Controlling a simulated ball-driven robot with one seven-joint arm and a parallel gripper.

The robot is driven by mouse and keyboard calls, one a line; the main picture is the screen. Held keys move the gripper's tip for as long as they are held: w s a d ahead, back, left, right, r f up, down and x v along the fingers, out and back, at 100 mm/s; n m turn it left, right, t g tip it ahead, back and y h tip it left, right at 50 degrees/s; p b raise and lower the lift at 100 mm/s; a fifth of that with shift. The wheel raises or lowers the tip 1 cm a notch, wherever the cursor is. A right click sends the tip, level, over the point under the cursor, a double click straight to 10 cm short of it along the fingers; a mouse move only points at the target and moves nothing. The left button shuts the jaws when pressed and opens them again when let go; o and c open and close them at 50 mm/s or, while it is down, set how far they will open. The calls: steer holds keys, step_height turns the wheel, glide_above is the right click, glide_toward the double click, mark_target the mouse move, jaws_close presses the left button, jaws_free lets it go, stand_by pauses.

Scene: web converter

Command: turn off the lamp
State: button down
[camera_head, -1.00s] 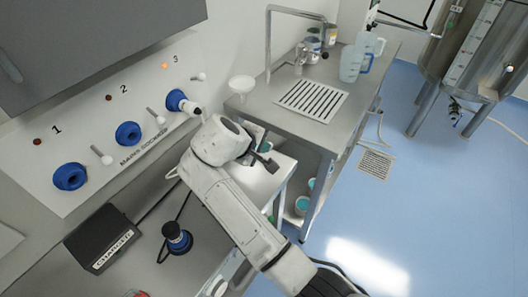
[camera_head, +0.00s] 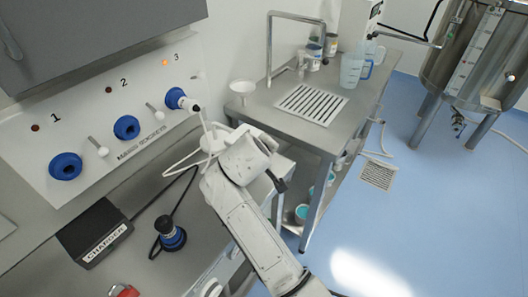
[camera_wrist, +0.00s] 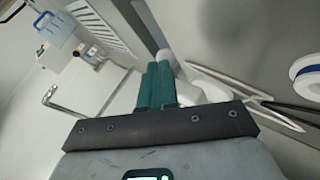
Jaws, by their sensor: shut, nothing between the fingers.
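The grey-white wall panel (camera_head: 60,140) bears lamps numbered 1, 2 and 3. Lamp 3 (camera_head: 165,62) glows orange; lamp 1 (camera_head: 35,127) and lamp 2 (camera_head: 109,90) are dark red. White levers (camera_head: 154,111) stick out between the blue sockets (camera_head: 127,128); the one near lamp 3 is faint against the wall. A blue-and-white plug (camera_head: 180,99) sits at the third socket. My gripper (camera_wrist: 157,85) shows in the wrist view with its teal fingers shut and empty. Its fingertips are not clear in the head view, where my wrist is right of and below the third socket.
A black charger box (camera_head: 93,232) and a loose blue plug (camera_head: 170,235) with a black cable lie on the bench. A white funnel (camera_head: 242,87) and a measuring jug (camera_head: 353,66) stand on the sink table (camera_head: 262,113) at right.

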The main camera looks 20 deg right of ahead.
steer(key=shift+r, duration=0.15)
steer(key=shift+r+p, duration=0.65)
steer(key=shift+p, duration=0.2)
